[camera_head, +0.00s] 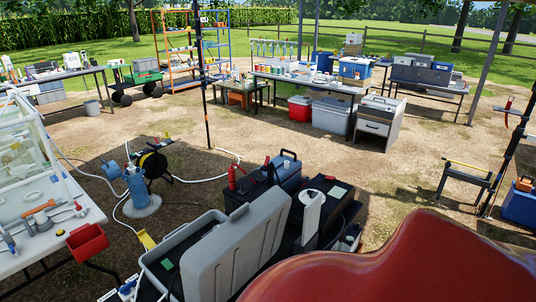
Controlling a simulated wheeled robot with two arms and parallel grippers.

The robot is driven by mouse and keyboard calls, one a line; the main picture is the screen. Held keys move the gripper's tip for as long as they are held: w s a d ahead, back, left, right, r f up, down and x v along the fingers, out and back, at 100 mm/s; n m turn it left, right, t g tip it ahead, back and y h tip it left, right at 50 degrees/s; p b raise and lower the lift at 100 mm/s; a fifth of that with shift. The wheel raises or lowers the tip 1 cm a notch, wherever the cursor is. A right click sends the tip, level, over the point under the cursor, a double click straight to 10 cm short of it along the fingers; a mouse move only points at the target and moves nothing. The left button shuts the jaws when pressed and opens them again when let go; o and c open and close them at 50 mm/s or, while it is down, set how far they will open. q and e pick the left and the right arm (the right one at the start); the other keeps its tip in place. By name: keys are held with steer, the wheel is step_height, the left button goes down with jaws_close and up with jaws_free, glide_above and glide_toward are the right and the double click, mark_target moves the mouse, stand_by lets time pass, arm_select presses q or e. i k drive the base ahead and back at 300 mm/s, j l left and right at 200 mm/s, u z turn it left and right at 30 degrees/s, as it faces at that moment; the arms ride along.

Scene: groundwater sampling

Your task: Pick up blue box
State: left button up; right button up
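Several blue boxes are in view, and I cannot tell which one is meant. A blue box with a light top (355,67) stands on the long back table. A smaller blue box (322,61) is just left of it. Another blue box (519,206) sits low at the right edge, partly cut off by the frame, with an orange item on top. A blue-grey case with a handle (286,172) stands among the gear in the middle foreground. Neither of my grippers is in view.
An open grey case (236,243) and other gear crowd the front. A cable reel (153,163), hoses and a blue pump (137,187) lie left of centre. A red cooler (300,108) and grey drawers (378,122) stand at the back table. Bare dirt right of centre is clear.

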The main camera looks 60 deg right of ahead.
mark_target(290, 179)
steer(key=z, duration=2.15)
steer(key=i+l+z, duration=0.2)
steer(key=l+z, duration=0.2)
steer(key=i+l+z, duration=0.25)
steer(key=z, duration=0.15)
steer(key=i+l+z, duration=0.6)
steer(key=z, duration=0.15)
steer(key=i+u, duration=0.3)
steer(key=i, duration=0.15)
steer(key=i+l+u, duration=0.25)
steer(key=i, duration=0.2)
steer(key=i+u, duration=0.15)
steer(key=u, duration=0.3)
steer(key=i+u, duration=0.15)
steer(key=u, duration=0.3)
steer(key=i+l+u, duration=0.1)
steer(key=u, duration=0.35)
steer(key=i+l+u, duration=0.2)
steer(key=u, duration=0.25)
steer(key=i+l+u, duration=0.1)
steer(key=u, duration=0.35)
steer(key=i+l+u, duration=0.15)
steer(key=u, duration=0.3)
steer(key=i+l+u, duration=0.15)
steer(key=u, duration=0.25)
steer(key=i+l+u, duration=0.1)
steer(key=l+u, duration=0.35)
